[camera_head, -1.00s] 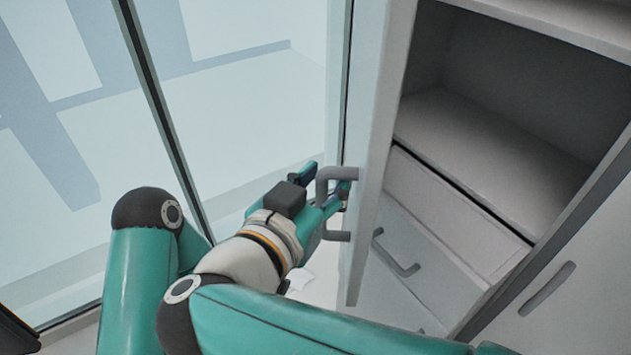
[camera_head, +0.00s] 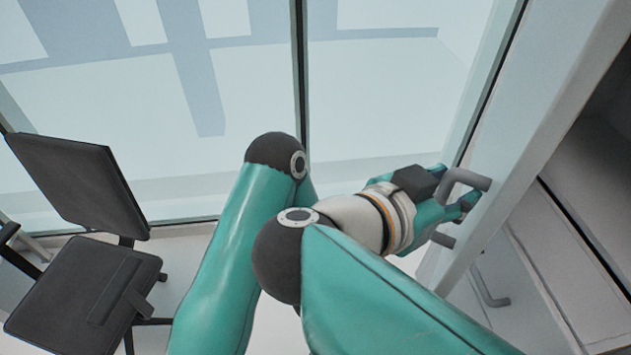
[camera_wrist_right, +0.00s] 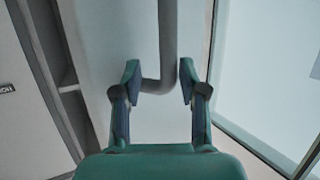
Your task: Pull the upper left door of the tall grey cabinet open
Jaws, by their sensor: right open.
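The cabinet door (camera_head: 545,105) stands swung open at the right of the head view, seen nearly edge-on. Its grey bar handle (camera_head: 466,180) is on the face turned toward the window. My right gripper (camera_head: 468,204) is at this handle in the head view. In the right wrist view my right gripper (camera_wrist_right: 158,82) is open, with one finger on each side of the handle (camera_wrist_right: 167,42); I see gaps beside the bar, near its bent end. The cabinet's open interior (camera_head: 610,170) shows behind the door, mostly cut off. My left gripper is not in view.
A lower drawer handle (camera_head: 490,290) shows below the door. A dark office chair (camera_head: 90,265) stands on the floor at the left. A large window with a dark frame post (camera_head: 299,80) runs behind my right arm.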

